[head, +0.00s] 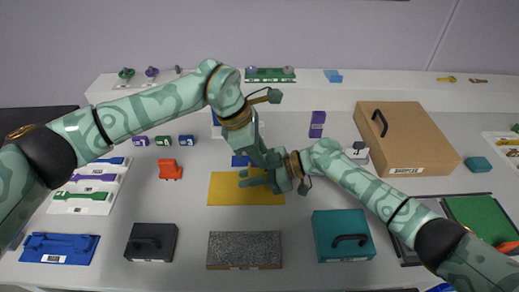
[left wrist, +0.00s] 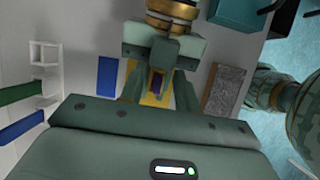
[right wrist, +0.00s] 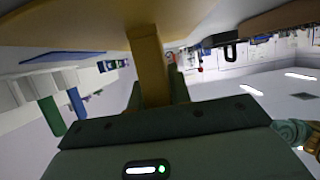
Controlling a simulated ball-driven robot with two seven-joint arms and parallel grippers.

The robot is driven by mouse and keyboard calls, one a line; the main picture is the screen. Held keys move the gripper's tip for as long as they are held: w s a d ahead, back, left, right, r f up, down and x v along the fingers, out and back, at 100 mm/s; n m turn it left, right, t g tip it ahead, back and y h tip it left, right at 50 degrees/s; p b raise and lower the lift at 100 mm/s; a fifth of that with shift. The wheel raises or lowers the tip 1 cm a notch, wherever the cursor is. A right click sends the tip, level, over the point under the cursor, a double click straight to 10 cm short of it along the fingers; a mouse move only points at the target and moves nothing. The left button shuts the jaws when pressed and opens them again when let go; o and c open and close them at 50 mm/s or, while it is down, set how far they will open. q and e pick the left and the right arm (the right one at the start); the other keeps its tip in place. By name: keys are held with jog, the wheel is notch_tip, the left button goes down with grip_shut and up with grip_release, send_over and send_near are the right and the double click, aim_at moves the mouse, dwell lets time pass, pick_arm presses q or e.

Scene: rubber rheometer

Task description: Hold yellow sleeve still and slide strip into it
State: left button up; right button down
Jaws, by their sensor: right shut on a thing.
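My right gripper (right wrist: 156,95) is shut on the yellow sleeve (right wrist: 148,60), which stands as an upright bar between its fingers in the right wrist view. In the head view, this gripper (head: 250,181) is over the yellow mat (head: 225,191). My left gripper (head: 268,162) is just above it, close to the right gripper's wrist. In the left wrist view its fingers (left wrist: 157,95) stand apart. A small purple piece (left wrist: 157,84) shows between them, with yellow around it. I cannot tell whether this is the strip. The arms hide the sleeve in the head view.
A white rack (head: 65,208) with blue, purple and green strips is at the left. A black block (head: 150,243), a grey slab (head: 245,249) and a teal box (head: 335,225) line the front. A cardboard-coloured box (head: 420,150) stands at the right. A blue piece (head: 240,160) lies behind the mat.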

pick_arm(q)
jog(key=v, duration=1.2)
dwell(0.3)
pick_arm(e)
jog(key=c, duration=1.2)
grip_release()
